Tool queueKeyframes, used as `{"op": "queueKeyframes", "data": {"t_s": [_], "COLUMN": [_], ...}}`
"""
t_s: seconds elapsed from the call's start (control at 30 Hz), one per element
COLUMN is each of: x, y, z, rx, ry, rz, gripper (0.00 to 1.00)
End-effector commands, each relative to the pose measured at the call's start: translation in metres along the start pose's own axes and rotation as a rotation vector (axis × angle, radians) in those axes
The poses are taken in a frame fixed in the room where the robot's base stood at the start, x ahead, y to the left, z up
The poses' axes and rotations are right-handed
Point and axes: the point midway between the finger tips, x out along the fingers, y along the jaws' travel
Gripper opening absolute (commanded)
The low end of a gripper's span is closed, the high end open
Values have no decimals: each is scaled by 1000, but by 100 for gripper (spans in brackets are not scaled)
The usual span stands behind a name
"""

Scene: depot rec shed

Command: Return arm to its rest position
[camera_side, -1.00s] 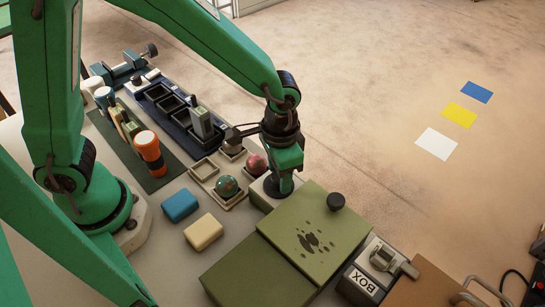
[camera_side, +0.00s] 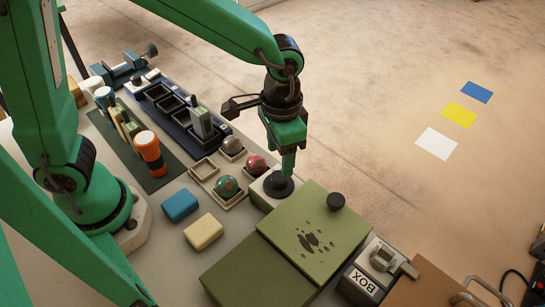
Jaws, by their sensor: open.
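My arm reaches in from the upper left, and my gripper (camera_side: 287,165) points down near the middle of the picture. Its green fingers hang over a pale block (camera_side: 262,195) with a round black piece (camera_side: 279,187) on top. The fingertips overlap the back of the black piece in the picture, and the gap between them is hard to see. My gripper is open and I see nothing held in it.
A green box (camera_side: 315,240) with a black knob (camera_side: 336,201) stands close by. Blue (camera_side: 180,206) and cream (camera_side: 203,232) blocks lie nearer. An orange-topped tool (camera_side: 149,150) stands further left.

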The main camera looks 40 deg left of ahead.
Motion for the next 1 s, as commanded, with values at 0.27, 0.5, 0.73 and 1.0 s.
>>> {"op": "queueKeyframes", "data": {"t_s": [0.27, 0.5, 0.73, 1.0], "x": [-16, -17, -22, -50], "y": [0, 0, -6, -38], "z": [0, 0, 2, 19], "rx": [-1, 0, -11, -72], "ry": [1, 0, 14, 87], "rz": [0, 0, 2, 8], "gripper": [56, 56, 56, 56]}}
